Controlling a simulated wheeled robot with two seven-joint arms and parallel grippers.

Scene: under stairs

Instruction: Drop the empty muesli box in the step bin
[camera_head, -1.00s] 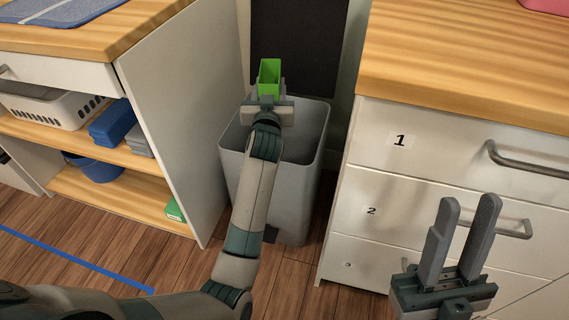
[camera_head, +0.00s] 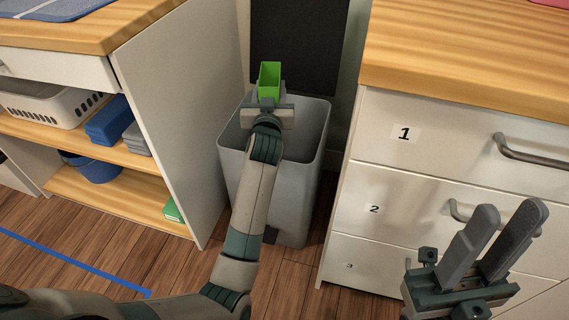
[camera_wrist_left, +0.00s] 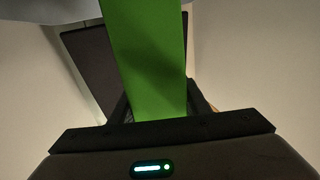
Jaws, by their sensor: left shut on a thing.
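The green muesli box (camera_head: 269,78) is held upright by my left gripper (camera_head: 268,98), with its open top facing up in the head view. The box also fills the middle of the left wrist view (camera_wrist_left: 147,60), between the fingers. The grey step bin (camera_head: 236,165) stands between two cabinets with its mouth open and its dark lid (camera_head: 296,45) raised behind it. My left gripper and the box appear over the back part of the bin's mouth. My arm hides part of the bin. My right gripper (camera_head: 492,240) is open and empty in front of the numbered drawers.
A drawer cabinet (camera_head: 410,185) with metal handles stands right of the bin. On the left, a wooden-topped shelf unit (camera_head: 165,120) holds a white basket (camera_head: 50,108), blue containers (camera_head: 110,122) and a green item (camera_head: 172,210). Blue tape (camera_head: 75,263) marks the wooden floor.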

